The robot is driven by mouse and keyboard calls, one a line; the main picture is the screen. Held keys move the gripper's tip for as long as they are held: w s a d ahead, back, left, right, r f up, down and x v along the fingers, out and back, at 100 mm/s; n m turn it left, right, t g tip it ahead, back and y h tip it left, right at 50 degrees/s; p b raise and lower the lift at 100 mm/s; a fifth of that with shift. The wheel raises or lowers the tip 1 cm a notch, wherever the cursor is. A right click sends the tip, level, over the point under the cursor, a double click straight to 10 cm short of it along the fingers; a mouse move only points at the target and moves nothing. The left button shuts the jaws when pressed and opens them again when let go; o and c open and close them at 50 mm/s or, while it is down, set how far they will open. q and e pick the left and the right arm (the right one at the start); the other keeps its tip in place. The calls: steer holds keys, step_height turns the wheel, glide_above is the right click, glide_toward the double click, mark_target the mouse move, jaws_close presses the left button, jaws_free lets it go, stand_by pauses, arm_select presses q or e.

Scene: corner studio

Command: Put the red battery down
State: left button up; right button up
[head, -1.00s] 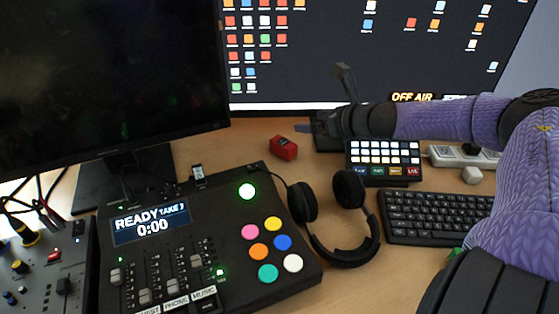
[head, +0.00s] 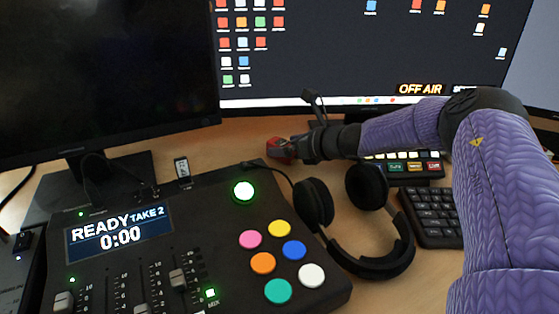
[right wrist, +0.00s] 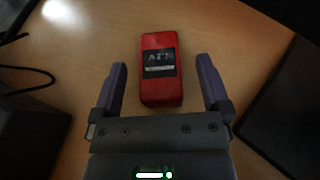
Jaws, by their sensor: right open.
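The red battery (right wrist: 161,85) lies on the wooden desk in the right wrist view, with a dark label on its top face. In the head view the red battery (head: 281,150) shows at the tip of my right gripper (head: 295,146), partly hidden by it. In the right wrist view my right gripper (right wrist: 162,85) is open, one finger on each side of the battery's near end. Gaps show between the battery and both fingers. My left gripper is not in view.
Black headphones (head: 318,204) lie in front of my right arm. A mixer console (head: 225,270) with coloured buttons stands at the near left. A button pad (head: 422,168) and keyboard (head: 432,215) are at the right. Monitors stand behind.

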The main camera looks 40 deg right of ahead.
steer(key=shift+r, duration=0.15)
steer(key=shift+c, duration=0.3)
steer(key=c, duration=1.2)
jaws_close()
